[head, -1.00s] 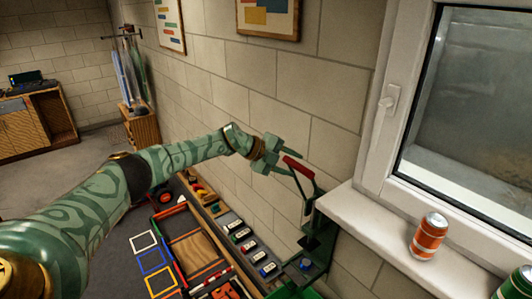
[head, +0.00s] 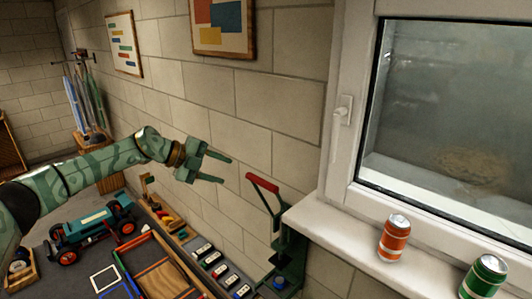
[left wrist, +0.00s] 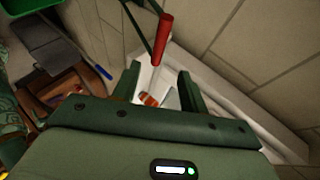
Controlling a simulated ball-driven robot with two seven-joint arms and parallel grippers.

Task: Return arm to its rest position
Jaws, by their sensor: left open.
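My left arm comes in from the left in the head view, patterned green. My left gripper (head: 224,169) is open and empty, its fingers pointing right, in front of the block wall. A green press-like stand with a red-handled lever (head: 262,182) is to the right of the fingertips, with a gap between them. The red handle also shows in the left wrist view (left wrist: 163,35), beyond the open fingers (left wrist: 160,88). My right gripper is not in view.
A teal racecar (head: 92,230) sits at the lower left. An orange can (head: 394,238) and a green can (head: 483,276) stand on the white windowsill (head: 335,238). Brick wall is behind.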

